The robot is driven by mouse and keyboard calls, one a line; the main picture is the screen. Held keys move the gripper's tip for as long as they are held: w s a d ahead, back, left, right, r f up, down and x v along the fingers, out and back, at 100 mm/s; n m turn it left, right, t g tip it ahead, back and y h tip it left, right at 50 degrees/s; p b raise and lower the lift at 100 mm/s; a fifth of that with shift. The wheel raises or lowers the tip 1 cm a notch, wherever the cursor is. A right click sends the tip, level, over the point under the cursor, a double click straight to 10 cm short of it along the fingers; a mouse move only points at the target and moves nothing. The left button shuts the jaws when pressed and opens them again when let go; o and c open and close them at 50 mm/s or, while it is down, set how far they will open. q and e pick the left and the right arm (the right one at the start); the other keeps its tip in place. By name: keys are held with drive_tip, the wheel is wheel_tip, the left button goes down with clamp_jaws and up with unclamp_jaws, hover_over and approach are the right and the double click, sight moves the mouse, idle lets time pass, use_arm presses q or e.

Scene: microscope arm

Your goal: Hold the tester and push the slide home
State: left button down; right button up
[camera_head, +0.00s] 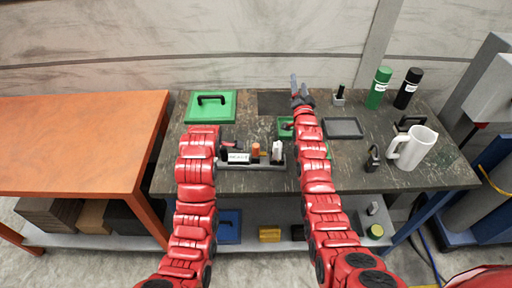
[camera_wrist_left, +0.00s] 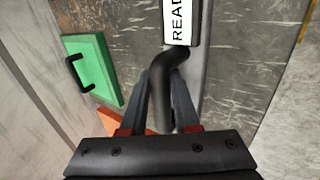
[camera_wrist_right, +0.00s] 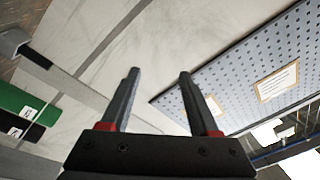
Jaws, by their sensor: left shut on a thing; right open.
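The tester (camera_head: 250,165) is a long grey base on the workbench, between my two forearms. On it are a white label (camera_head: 238,157), an orange cylinder (camera_head: 255,150) and an upright whitish block (camera_head: 277,151); I cannot tell which part is the slide. My left gripper (camera_head: 227,147) is at the tester's left end. In the left wrist view it is shut on a bent black handle (camera_wrist_left: 162,95) beside the label with "READ" on it. My right gripper (camera_head: 297,88) is open and empty, raised beyond the tester. Its open fingers (camera_wrist_right: 157,80) face the wall.
A green lidded plate with a black handle (camera_head: 223,107) lies at the back left. A grey tray (camera_head: 342,128), a white jug (camera_head: 412,150), a green bottle (camera_head: 379,88) and a black bottle (camera_head: 408,89) stand at the right. An orange table (camera_head: 85,140) adjoins on the left.

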drive_tip(key=w+a+f+g+y, duration=0.2)
drive_tip(key=w+a+g, duration=0.2)
drive_tip(key=a, duration=0.1)
drive_tip(key=r+m+g+h, duration=0.1)
drive_tip(key=m+g, duration=0.1)
drive_tip(key=g, duration=1.4)
hover_over(256, 145)
wheel_tip(256, 145, down, 12)
drive_tip(key=shift+r, duration=0.25)
clamp_jaws()
